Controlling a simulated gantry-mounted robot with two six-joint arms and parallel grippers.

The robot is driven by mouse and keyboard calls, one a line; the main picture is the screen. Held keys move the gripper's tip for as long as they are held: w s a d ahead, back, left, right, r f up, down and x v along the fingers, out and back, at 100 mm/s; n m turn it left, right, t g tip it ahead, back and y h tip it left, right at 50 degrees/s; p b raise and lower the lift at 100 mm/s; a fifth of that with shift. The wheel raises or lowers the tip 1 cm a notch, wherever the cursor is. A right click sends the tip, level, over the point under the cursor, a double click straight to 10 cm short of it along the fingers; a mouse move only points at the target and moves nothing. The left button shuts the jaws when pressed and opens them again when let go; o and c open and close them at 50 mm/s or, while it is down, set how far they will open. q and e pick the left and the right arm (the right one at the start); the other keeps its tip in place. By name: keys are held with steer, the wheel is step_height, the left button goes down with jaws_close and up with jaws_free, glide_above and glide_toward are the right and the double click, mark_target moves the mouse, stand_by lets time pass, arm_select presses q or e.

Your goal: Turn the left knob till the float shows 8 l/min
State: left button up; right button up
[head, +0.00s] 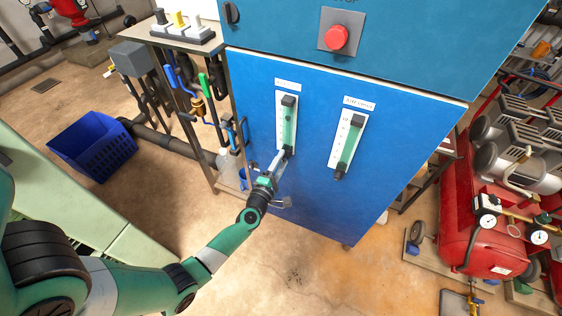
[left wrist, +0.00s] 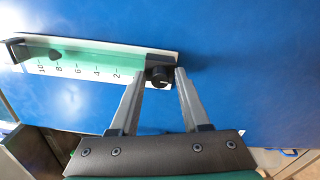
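The left flowmeter (head: 287,122) is a green tube with a white scale on the blue panel. Its black left knob (head: 288,150) is at its lower end. In the left wrist view the dark float (left wrist: 55,55) stands close to the 8 mark, perhaps slightly towards 10. My left gripper (head: 284,156) reaches up to this knob. My right gripper is not in view.
A second flowmeter (head: 347,143) with its own knob is to the right on the panel. A red stop button (head: 337,38) is above. A blue crate (head: 93,150) stands on the floor at left, and a red compressor tank (head: 478,225) at right.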

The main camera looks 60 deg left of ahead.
arm_select(q)
steer(key=shift+o, duration=0.3)
steer(key=p+v, duration=0.2)
steer(key=v, duration=0.9)
steer(key=shift+s+d, duration=0.25)
